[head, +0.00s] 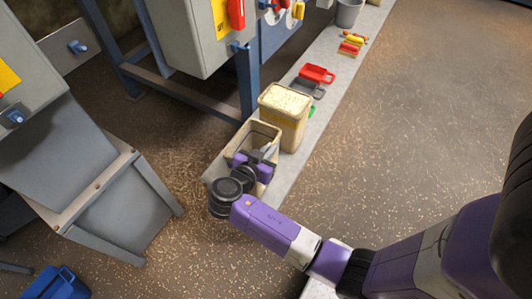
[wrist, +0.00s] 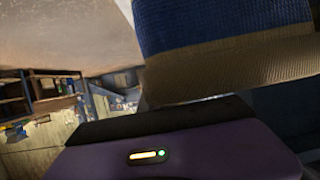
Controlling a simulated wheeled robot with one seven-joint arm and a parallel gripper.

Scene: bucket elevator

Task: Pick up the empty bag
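The empty bag (head: 236,141) is beige, open at the top, and stands upright on the pale ledge; its inside looks dark and hollow. My gripper (head: 266,154) is at the bag's near side, with a grey finger part over its mouth. My wrist hides much of the bag's front. In the wrist view, a woven blue and tan surface (wrist: 225,45), seemingly the bag's side, fills the upper right very close to the camera. The fingertips are not clearly visible, so I cannot tell whether they grip the rim.
A full bag (head: 284,116) of pale material stands right behind the empty one. Further along the ledge (head: 335,66) are a red scoop (head: 317,74), a grey scoop (head: 306,88) and a bucket (head: 348,13). A grey machine (head: 188,35) stands left; open floor (head: 430,100) lies right.

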